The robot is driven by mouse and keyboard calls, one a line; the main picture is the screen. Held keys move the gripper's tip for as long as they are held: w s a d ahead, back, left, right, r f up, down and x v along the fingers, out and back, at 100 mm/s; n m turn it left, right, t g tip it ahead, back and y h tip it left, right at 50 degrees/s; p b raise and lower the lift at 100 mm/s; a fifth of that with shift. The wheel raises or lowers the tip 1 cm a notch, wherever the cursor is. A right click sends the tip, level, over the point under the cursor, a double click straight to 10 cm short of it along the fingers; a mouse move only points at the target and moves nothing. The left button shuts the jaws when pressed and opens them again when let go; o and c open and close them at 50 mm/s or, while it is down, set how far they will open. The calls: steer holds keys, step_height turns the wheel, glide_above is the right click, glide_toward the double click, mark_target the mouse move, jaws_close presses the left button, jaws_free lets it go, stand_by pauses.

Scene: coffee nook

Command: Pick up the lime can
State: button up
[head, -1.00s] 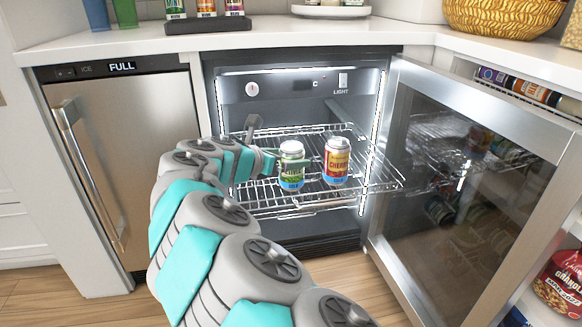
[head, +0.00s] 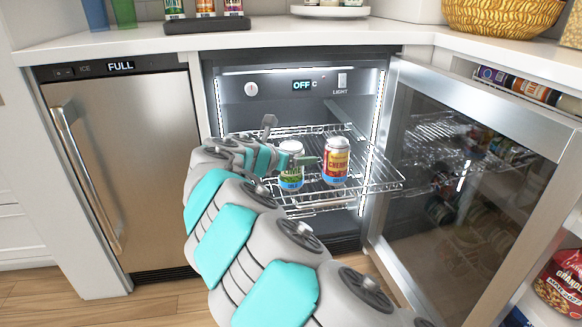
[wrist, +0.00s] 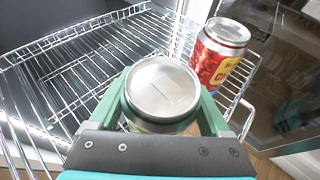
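The lime can (head: 291,172) has a green label with a blue band and a silver lid. It stands upright on the front of the wire shelf in the open fridge. My gripper (head: 301,161) reaches it from the left and hides part of its label. In the wrist view the can's lid (wrist: 161,90) sits between the two green fingers of my gripper (wrist: 163,108), one on each side. The fingers are spread wide around the can, very close to its sides. The lid hides any gap lower down.
A red and yellow cherry can (head: 336,162) stands just right of the lime can; it also shows in the wrist view (wrist: 222,56). The wire shelf (head: 350,187) is otherwise bare. The glass fridge door (head: 470,180) stands open at the right. The counter (head: 290,32) runs above.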

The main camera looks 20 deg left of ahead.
jaws_close()
stand_by(0.3)
steer(key=shift+r, duration=0.15)
